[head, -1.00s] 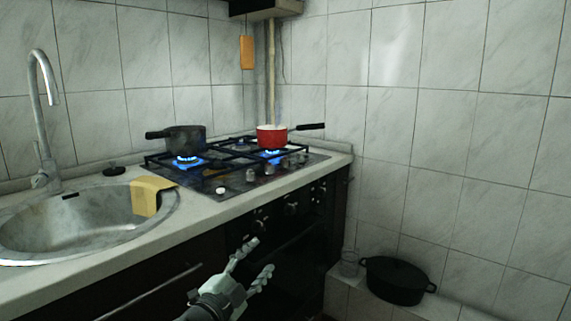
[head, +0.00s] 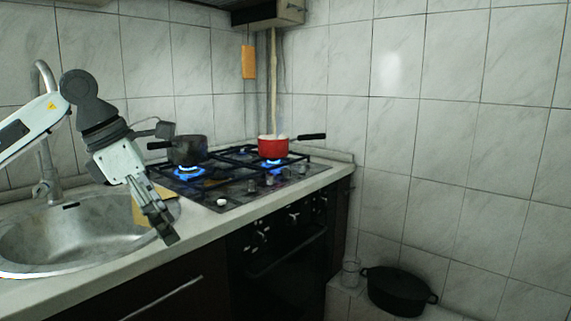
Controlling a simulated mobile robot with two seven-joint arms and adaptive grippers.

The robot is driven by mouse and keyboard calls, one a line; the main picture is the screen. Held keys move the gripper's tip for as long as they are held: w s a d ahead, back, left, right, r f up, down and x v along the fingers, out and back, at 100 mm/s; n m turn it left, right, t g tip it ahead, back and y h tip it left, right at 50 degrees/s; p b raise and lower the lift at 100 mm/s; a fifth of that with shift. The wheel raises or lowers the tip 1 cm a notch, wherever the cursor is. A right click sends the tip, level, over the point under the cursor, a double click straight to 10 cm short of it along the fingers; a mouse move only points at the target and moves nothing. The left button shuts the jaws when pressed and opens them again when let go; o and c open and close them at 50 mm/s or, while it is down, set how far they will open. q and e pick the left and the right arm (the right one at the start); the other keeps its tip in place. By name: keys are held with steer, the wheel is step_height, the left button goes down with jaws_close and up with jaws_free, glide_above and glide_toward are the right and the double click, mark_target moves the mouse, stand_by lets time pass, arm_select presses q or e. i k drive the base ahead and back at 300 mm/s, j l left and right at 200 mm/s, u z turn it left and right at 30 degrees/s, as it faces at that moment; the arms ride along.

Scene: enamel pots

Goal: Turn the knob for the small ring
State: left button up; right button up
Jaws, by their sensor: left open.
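The gas hob (head: 240,190) has a row of knobs along its front right side: several grey metal ones, such as one knob (head: 252,186), and a white one (head: 221,203) at the near end. Blue flames burn at a left burner (head: 189,173) under a dark pot (head: 187,150), and at a right burner (head: 273,165) under a red pot (head: 273,147). I cannot tell which knob serves the small ring. My left gripper (head: 168,238) points down over the counter beside the sink, left of the white knob and apart from it. It is open and empty. My right gripper is out of view.
The steel sink (head: 60,240) with its tap (head: 45,130) lies at left, a yellow cloth (head: 158,193) on its rim partly behind my gripper. The oven front (head: 285,260) is below the hob. A black pot (head: 398,290) and a glass jar (head: 350,272) stand low at right.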

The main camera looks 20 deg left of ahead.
mark_target(287, 174)
steer(key=i, duration=1.95)
